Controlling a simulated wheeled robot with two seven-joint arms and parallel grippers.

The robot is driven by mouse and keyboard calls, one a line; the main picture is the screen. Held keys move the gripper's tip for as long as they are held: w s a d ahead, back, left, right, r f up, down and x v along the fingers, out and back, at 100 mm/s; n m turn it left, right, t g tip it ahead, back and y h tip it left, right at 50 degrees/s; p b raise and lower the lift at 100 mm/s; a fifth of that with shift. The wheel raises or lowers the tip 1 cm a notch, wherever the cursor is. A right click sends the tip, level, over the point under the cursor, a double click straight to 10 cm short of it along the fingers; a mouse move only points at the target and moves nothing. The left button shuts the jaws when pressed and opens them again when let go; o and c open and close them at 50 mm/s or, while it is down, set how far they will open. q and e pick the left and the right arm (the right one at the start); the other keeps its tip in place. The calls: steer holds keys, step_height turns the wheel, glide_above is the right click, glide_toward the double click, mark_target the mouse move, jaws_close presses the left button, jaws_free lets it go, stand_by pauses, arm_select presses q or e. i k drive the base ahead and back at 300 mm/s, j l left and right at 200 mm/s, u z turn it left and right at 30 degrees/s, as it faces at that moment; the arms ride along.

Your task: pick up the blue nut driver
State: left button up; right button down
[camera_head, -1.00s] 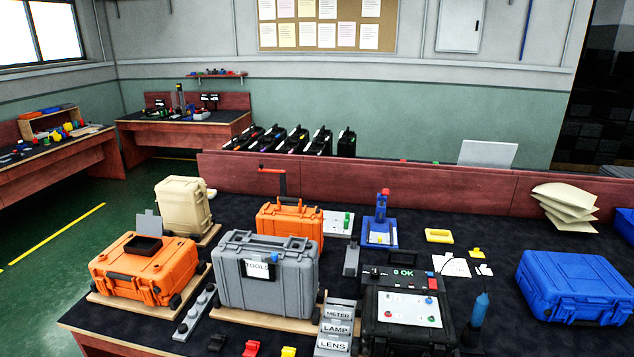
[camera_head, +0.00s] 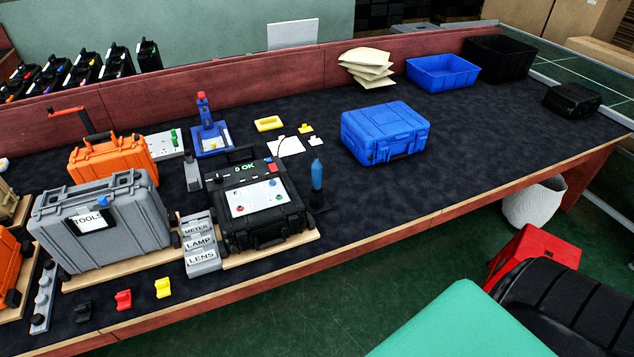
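The blue nut driver (camera_head: 317,176) appears to be the upright blue handle near the table's front edge, just right of the open black tester case. Its lower end sits in or behind a small black holder (camera_head: 319,203), and the shaft is hidden. Neither of my grippers shows in the view.
The black tester case (camera_head: 262,232) reads "0 OK". Left of it stand a label rack (camera_head: 201,262) and a grey TOOLS case (camera_head: 105,225). A closed blue case (camera_head: 385,133) lies behind and right of the driver. The dark tabletop (camera_head: 440,160) right of it is clear.

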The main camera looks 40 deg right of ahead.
mark_target(316, 165)
steer(key=i+l+z, duration=0.15)
steer(key=i+l, duration=0.15)
steer(key=i+l+z, duration=0.1)
steer(key=i+l, duration=0.15)
steer(key=i, duration=0.25)
steer(key=i+l+z, duration=0.15)
steer(key=i, duration=0.25)
